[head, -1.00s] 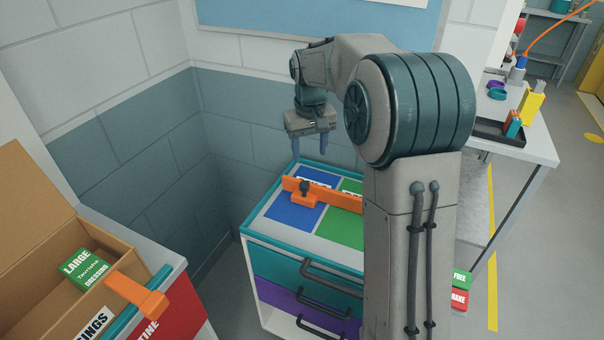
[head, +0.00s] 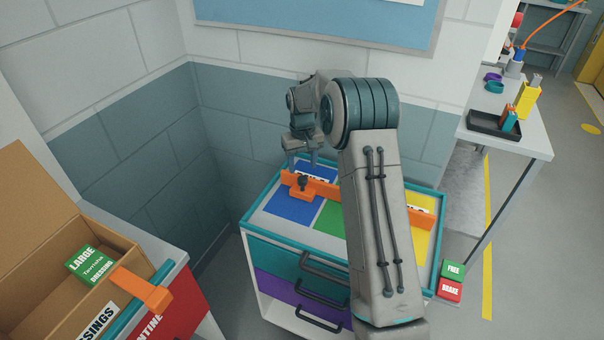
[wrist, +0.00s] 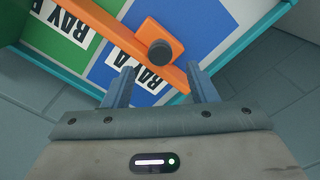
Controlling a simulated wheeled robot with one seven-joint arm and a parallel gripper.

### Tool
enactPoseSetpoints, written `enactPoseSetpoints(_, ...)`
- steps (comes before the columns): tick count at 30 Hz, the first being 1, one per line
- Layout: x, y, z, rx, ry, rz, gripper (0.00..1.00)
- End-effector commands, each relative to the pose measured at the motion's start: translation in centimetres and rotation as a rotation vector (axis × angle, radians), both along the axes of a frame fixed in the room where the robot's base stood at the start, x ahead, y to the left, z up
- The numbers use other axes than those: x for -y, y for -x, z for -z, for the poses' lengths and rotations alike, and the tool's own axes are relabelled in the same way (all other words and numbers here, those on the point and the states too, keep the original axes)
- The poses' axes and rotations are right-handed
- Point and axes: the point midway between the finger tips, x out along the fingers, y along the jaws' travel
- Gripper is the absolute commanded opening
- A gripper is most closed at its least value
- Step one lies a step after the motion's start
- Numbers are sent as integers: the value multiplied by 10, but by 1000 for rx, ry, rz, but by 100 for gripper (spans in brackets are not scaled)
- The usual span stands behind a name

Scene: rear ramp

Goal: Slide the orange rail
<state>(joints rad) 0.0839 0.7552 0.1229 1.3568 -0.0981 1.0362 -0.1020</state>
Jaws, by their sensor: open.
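The orange rail (head: 350,193) lies across the top of the drawer cabinet, partly hidden behind my arm. Near its left end an orange block carries a dark round knob (head: 303,183). In the wrist view the rail (wrist: 112,32) runs diagonally, and the knob (wrist: 160,53) is just beyond my fingertips. My gripper (head: 303,167) is open and empty above the rail's left end, on the far side of the knob. In the wrist view its two fingers (wrist: 160,72) straddle the rail's end part. I cannot tell the fingertips' exact height above it.
The cabinet top (head: 272,224) has a teal rim and blue, green and yellow patches. A wall stands close behind it. A side table (head: 535,140) stands at the right.

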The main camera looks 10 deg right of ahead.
Motion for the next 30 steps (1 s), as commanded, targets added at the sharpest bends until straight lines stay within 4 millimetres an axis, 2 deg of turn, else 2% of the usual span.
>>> enactPoseSetpoints(3,0,1,22,-4,0,1,52)
enactPoseSetpoints(9,0,0,46,0,-1,1,52)
enactPoseSetpoints(20,0,0,53,1,0,1,52)
enactPoseSetpoints(21,0,0,53,1,0,1,49)
enactPoseSetpoints(26,0,0,53,1,0,1,5)
enactPoseSetpoints(27,0,0,53,1,0,1,0)
enactPoseSetpoints(30,0,0,53,1,0,1,0)
